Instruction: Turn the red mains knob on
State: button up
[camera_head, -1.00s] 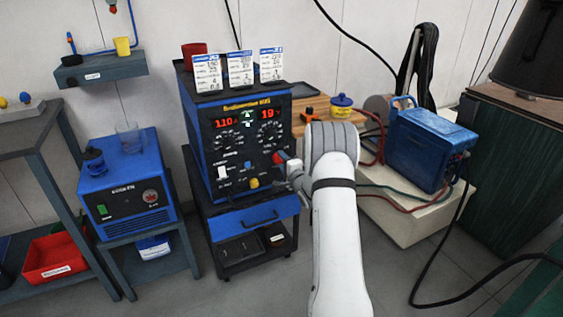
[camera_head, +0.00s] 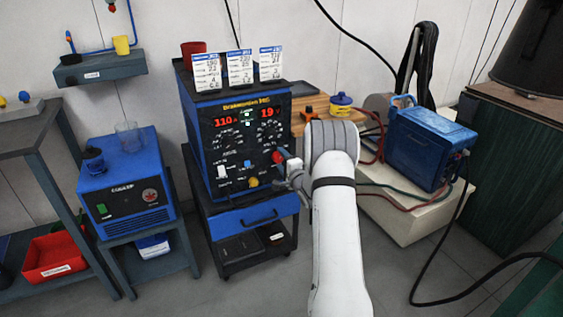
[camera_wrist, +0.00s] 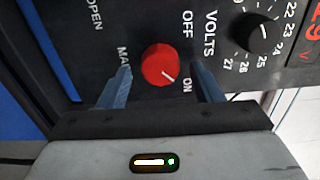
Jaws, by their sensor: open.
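The red mains knob (camera_wrist: 161,65) is on the dark front panel of the blue welding machine (camera_head: 198,120). In the wrist view its white pointer line slants toward the ON label (camera_wrist: 187,85), away from the OFF label (camera_wrist: 187,24). My gripper (camera_wrist: 161,70) is open, with one blue-grey finger on each side of the knob. A gap shows between the knob and each finger.
A black volts dial (camera_wrist: 263,38) sits close to the right finger. White cards (camera_head: 239,68) and a red cup (camera_head: 193,50) stand on the machine. A blue drawer (camera_head: 255,217) is below. A blue box with cables (camera_head: 425,150) is at the right.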

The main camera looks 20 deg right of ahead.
jog(key=s+p, duration=0.1)
jog(key=s, duration=0.6)
jog(key=shift+s+d, duration=0.15)
jog(key=shift+s, duration=0.15)
jog(key=shift+r, duration=0.1)
jog(key=s+a+r+n+g+h+p, duration=0.1)
jog(key=s+a+r+n+g+p, duration=0.2)
jog(key=r, duration=0.5)
jog(key=s+a+r+n+g+h+p, duration=0.1)
jog(key=s+a+r+n+g+p, duration=0.15)
jog(key=a+r+p, duration=0.35)
jog(key=s+a+r+n+g+h+p, duration=0.1)
jog(key=s+r+n+g+p, duration=0.2)
jog(key=r, duration=0.6)
jog(key=s+a+r+n+g+p, duration=0.2)
jog(key=s+a+r+n+p, duration=0.1)
jog(key=s, duration=0.7)
jog(key=s+a+r+n+g+y+p, duration=0.1)
jog(key=s+a+r, duration=0.4)
jog(key=s, duration=0.5)
jog(key=s+a+r+n+g+y+p, duration=0.1)
jog(key=s+a+r+n+g+p, duration=0.3)
jog(key=s, duration=0.6)
jog(key=shift+s+a+n+p, duration=0.15)
jog(key=shift+a+n+p, duration=0.5)
jog(key=shift+p, duration=0.15)
